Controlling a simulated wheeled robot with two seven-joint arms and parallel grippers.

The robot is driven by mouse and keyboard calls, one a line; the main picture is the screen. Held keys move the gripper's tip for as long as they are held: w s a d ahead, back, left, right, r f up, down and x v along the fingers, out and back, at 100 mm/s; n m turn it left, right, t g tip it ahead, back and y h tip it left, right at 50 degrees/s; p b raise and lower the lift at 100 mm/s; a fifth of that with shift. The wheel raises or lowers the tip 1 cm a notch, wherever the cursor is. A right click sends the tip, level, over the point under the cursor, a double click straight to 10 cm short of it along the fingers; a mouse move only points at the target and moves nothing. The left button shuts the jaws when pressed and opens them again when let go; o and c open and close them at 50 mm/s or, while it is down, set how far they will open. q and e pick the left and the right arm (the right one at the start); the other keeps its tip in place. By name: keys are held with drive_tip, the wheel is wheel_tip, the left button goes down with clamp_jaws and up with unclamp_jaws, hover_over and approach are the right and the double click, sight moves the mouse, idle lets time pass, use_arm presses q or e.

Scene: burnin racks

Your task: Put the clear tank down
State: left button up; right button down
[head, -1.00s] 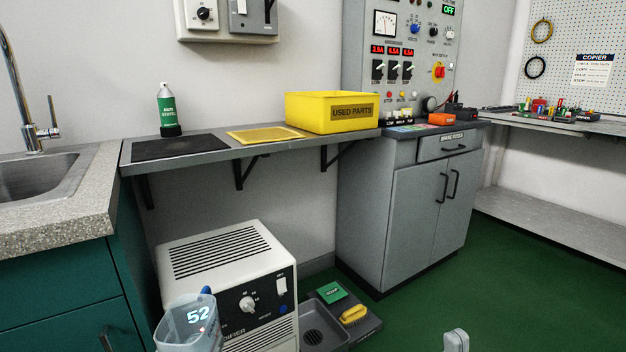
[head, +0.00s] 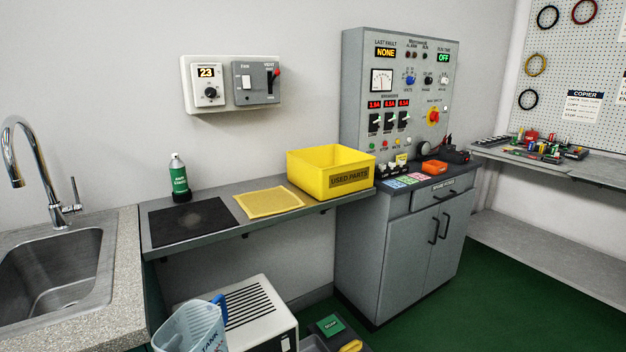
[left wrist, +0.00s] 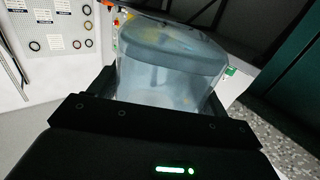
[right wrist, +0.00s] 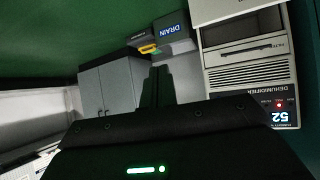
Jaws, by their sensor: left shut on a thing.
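The clear tank (head: 188,328), with a blue part and a TANK label, is at the bottom of the head view, cut off by the frame edge. It overlaps the left side of the white dehumidifier (head: 258,312). My left gripper (left wrist: 155,92) is shut on the tank, which fills the space between its fingers in the left wrist view. I cannot tell how much water it holds. My right gripper (right wrist: 160,85) is shut and empty, its fingers together, facing the floor area near the dehumidifier and a DRAIN sign (right wrist: 172,30).
A steel sink (head: 55,280) is at left. The grey shelf holds a dark mat (head: 190,222), a green bottle (head: 179,180), a yellow mesh (head: 268,202) and a yellow USED PARTS bin (head: 330,172). A grey cabinet (head: 400,245) stands right. Green floor (head: 480,300) is open at right.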

sight(168, 321)
use_arm(q)
drive_tip(key=r+p, duration=0.3)
drive_tip(key=a+r+p, duration=0.1)
drive_tip(key=r+p, duration=0.2)
drive_tip(key=a+r+p, duration=0.1)
drive_tip(key=r+p, duration=0.2)
drive_tip(key=shift+s, duration=0.1)
drive_tip(key=shift+w+d+r+n+t+y, duration=0.15)
drive_tip(key=shift+w+d+r+n+y, duration=0.2)
drive_tip(key=shift+n+y, duration=0.45)
drive_tip(key=shift+w+d+r+n+t+y, duration=0.2)
drive_tip(key=shift+d+r+n+y, duration=0.3)
drive_tip(key=shift+y, duration=0.65)
drive_tip(key=shift+w+d+r+n+t+y, duration=0.2)
drive_tip(key=shift+r+n+y, duration=0.35)
drive_tip(key=shift+y, duration=0.4)
use_arm(e)
drive_tip(key=s+d+f+g+h, duration=0.1)
drive_tip(key=s+d+g, duration=0.1)
drive_tip(key=s, duration=0.7)
drive_tip(key=s+d+f+g, duration=0.2)
drive_tip(key=s+d+g, duration=0.1)
drive_tip(key=s, duration=0.7)
drive_tip(key=s+d+f+g+h, duration=0.1)
drive_tip(key=s+d+f+g, duration=0.1)
drive_tip(key=s, duration=0.8)
drive_tip(key=shift+s+d+g+h, duration=0.3)
drive_tip(key=shift+d+g, duration=0.3)
drive_tip(key=shift+g, duration=0.6)
